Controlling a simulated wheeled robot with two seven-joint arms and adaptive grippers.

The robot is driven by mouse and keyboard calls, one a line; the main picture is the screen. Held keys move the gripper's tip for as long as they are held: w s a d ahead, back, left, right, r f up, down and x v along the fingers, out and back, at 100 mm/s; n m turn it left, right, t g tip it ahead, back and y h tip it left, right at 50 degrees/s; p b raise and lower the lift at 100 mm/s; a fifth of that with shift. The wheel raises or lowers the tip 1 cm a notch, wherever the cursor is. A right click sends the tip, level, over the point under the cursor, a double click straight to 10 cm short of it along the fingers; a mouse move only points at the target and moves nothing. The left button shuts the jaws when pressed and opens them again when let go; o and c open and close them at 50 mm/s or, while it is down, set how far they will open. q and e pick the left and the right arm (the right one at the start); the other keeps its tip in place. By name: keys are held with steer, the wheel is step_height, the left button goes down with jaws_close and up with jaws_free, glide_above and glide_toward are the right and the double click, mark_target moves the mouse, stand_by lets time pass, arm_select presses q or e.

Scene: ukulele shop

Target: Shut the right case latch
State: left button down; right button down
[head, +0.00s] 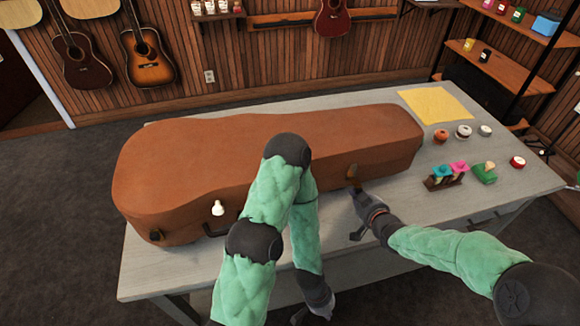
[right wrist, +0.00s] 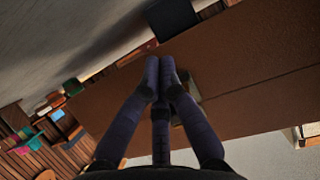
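The brown instrument case (head: 250,150) lies on the grey table with its lid down. The right latch (head: 352,171) is a small brass piece on the front side near the right end; whether it is fastened is too small to tell. In the right wrist view a brassy piece (right wrist: 190,88) shows at the case's seam, partly hidden behind my fingers. My right gripper (head: 355,208) is just in front of the right latch; in the right wrist view its fingertips (right wrist: 161,62) are together with nothing visible between them. My left gripper (head: 318,305) hangs low at the front table edge, its fingers unclear.
A small rack (head: 444,182) with coloured items, several round tins and a yellow sheet (head: 436,104) occupy the table's right side. My left arm crosses before the case's middle.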

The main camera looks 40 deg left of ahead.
steer(key=shift+s+d, duration=0.1)
steer(key=shift+s, duration=0.1)
steer(key=shift+s+d+r+p, duration=0.15)
steer(key=shift+r+p, duration=0.25)
steer(key=shift+p, duration=0.05)
steer(key=shift+s+d+r+p, duration=0.15)
steer(key=shift+d+r+p, duration=0.1)
steer(key=shift+r+p, duration=0.45)
steer(key=shift+r, duration=0.25)
steer(key=shift+s+d+r+p, duration=0.2)
steer(key=shift+r+p, duration=0.1)
steer(key=shift+r, duration=0.2)
steer(key=shift+s+d+r+p, duration=0.2)
steer(key=shift+r+p, duration=0.15)
steer(key=shift+r, duration=0.2)
steer(key=shift+s+d+r+p, duration=0.1)
steer(key=shift+d+r+p, duration=0.15)
steer(key=shift+r, duration=0.25)
steer(key=shift+s+d+f, duration=0.1)
steer(key=shift+s+d, duration=0.25)
steer(key=shift+d, duration=0.1)
glide_toward(359, 187)
steer(key=d+f, duration=0.1)
steer(key=s+d+f, duration=0.1)
steer(key=f, duration=0.1)
steer(key=shift+s+f+p, duration=0.1)
steer(key=shift+f+p, duration=0.05)
steer(key=shift+p, duration=0.25)
